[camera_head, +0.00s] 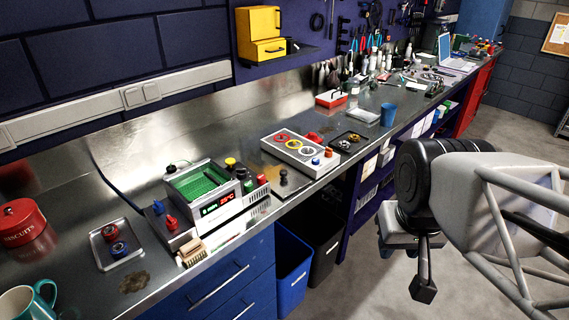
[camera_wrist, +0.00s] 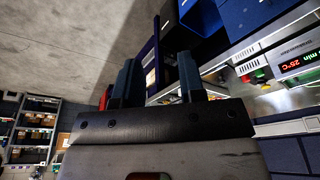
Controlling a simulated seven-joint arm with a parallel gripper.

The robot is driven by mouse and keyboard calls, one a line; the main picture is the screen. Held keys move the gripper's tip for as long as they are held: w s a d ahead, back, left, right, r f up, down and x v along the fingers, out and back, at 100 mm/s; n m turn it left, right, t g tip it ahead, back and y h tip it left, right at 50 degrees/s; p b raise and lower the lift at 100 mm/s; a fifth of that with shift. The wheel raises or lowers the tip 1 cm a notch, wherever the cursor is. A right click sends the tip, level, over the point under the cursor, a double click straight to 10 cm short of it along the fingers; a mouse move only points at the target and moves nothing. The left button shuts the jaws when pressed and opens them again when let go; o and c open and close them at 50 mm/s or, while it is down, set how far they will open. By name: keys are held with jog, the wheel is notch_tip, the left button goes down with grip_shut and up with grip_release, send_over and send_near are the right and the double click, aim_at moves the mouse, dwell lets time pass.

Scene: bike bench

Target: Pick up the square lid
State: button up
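A flat grey metal plate with an upright black knob (camera_head: 284,178) lies on the bench right of the heated bath; it looks like the square lid, though its outline is hard to make out. The bath (camera_head: 205,190) is a grey box with a green inside, uncovered, and a red display. My gripper (camera_head: 408,268) hangs over the floor in front of the bench, right of and well apart from the plate. In the wrist view my gripper (camera_wrist: 158,62) has its two fingers apart with nothing between them. The lid cannot be made out in the wrist view.
A grey tray with coloured rings (camera_head: 300,152) lies behind and right of the plate. A small metal tray (camera_head: 117,245), a red biscuit tin (camera_head: 22,222) and a teal mug (camera_head: 27,302) stand at the left. A wooden brush (camera_head: 192,252) lies before the bath. Blue bin (camera_head: 292,270) stands below.

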jog(key=o, duration=0.3)
jog(key=shift+o, duration=0.2)
jog(key=w+d+f+n+t+h, duration=0.15)
jog(key=w+t, duration=0.25)
jog(key=w, duration=1.1)
jog(key=n+t+y, duration=0.4)
jog(key=n+y, duration=0.3)
jog(key=y, duration=0.3)
send_over(298, 189)
jog(key=d, duration=0.1)
jog(key=f, duration=1.2)
jog(key=shift+s+f, duration=0.2)
jog(key=shift+f, duration=0.15)
jog(key=shift+w+a+f+y, duration=0.1)
jog(key=shift+a+f+y, duration=0.25)
jog(key=shift+a, duration=0.15)
